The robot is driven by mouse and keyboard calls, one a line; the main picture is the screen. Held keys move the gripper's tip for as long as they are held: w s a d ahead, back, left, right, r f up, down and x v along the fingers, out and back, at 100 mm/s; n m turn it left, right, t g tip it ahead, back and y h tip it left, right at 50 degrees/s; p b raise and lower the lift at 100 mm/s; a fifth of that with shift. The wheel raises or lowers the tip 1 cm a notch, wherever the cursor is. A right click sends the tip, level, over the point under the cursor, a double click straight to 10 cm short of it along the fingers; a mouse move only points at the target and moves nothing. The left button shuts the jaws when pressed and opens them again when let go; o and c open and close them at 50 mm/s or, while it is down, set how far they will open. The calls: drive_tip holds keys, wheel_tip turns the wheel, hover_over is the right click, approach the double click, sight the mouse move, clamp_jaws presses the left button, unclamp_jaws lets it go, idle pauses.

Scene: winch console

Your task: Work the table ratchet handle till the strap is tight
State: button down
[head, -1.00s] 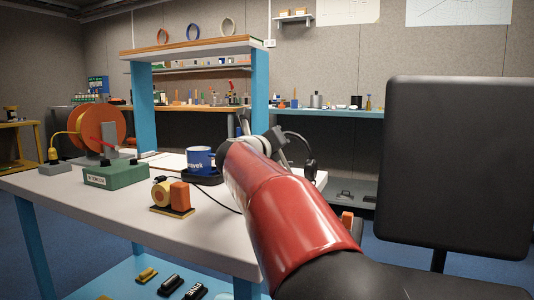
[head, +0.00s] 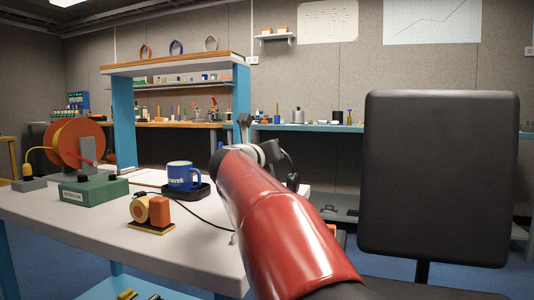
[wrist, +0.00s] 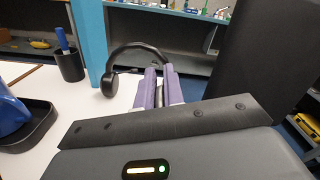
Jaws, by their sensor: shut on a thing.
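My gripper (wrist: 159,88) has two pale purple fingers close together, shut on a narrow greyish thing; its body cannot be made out. I cannot surely tell which thing is the ratchet. An orange and yellow device (head: 152,211) on a dark base stands on the white table (head: 80,215), apart from my gripper. No strap is clearly seen.
A blue mug (head: 181,176) stands in a black tray left of my arm. A green box (head: 93,190) and an orange drum (head: 68,145) with a red lever are further left. A black chair back (head: 438,170) stands at right.

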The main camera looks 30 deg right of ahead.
drive_tip(key=c, duration=1.5)
unclamp_jaws()
drive_tip(key=shift+d, duration=0.1)
drive_tip(key=shift+v, duration=3.95)
